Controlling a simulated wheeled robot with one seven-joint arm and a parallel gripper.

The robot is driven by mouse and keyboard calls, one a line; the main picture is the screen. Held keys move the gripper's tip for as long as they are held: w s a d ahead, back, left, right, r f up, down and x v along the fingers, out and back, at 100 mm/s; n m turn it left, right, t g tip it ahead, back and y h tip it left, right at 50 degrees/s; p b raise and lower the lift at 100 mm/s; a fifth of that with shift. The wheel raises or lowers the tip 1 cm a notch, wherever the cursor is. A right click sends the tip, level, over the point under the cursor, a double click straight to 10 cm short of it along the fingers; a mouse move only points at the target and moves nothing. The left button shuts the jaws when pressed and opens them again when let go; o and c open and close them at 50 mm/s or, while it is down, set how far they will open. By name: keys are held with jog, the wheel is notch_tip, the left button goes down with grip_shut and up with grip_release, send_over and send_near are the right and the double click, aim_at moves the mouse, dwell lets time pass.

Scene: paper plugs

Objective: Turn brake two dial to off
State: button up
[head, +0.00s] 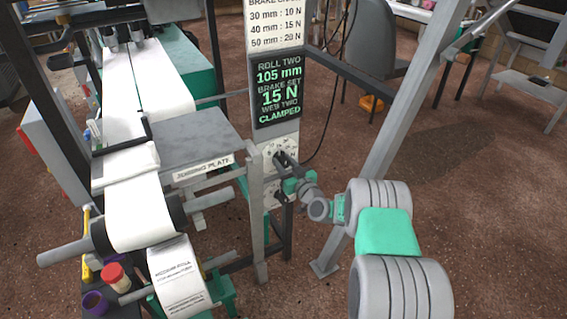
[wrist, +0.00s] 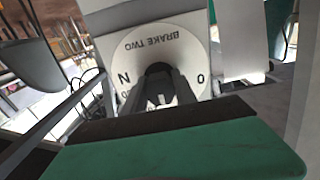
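The brake two dial is a pale round plate (wrist: 203,53) marked "BRAKE TWO", upside down in the wrist view, with "N" at its left and "0" at its right. Its dark knob (wrist: 158,69) is at the centre, partly hidden by my fingers. In the head view the dial plate (head: 271,147) is low on the upright panel, partly covered by my gripper (head: 283,162). In the wrist view my gripper (wrist: 166,88) points straight at the knob, its fingertips overlapping it. I cannot tell whether the fingers grip the knob or only surround it.
A dark display (head: 277,92) above the dial reads roll two 105 mm, brake set 15 N, web two clamped. A joining plate (head: 190,140) and paper rolls (head: 140,215) stand left. A slanted grey post (head: 400,125) rises right of my arm.

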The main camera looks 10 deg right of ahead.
grip_shut()
jog(key=shift+f+b, duration=0.1)
jog(key=shift+b, duration=0.4)
jog(key=n+b, duration=0.1)
jog(key=b, duration=0.2)
jog(key=shift+f+n, duration=0.2)
jog(key=shift+n, duration=0.2)
jog(key=n+b, duration=0.5)
jog(key=b, duration=0.6)
jog(key=shift+f, duration=0.2)
jog(key=n+b, duration=0.3)
jog(key=b, duration=0.3)
jog(key=n+b, duration=0.3)
jog(key=b, duration=0.3)
jog(key=shift+r, duration=0.1)
jog(key=n+b, duration=0.1)
jog(key=b, duration=0.1)
jog(key=n+b, duration=0.1)
jog(key=b, duration=0.1)
jog(key=shift+r, duration=0.45)
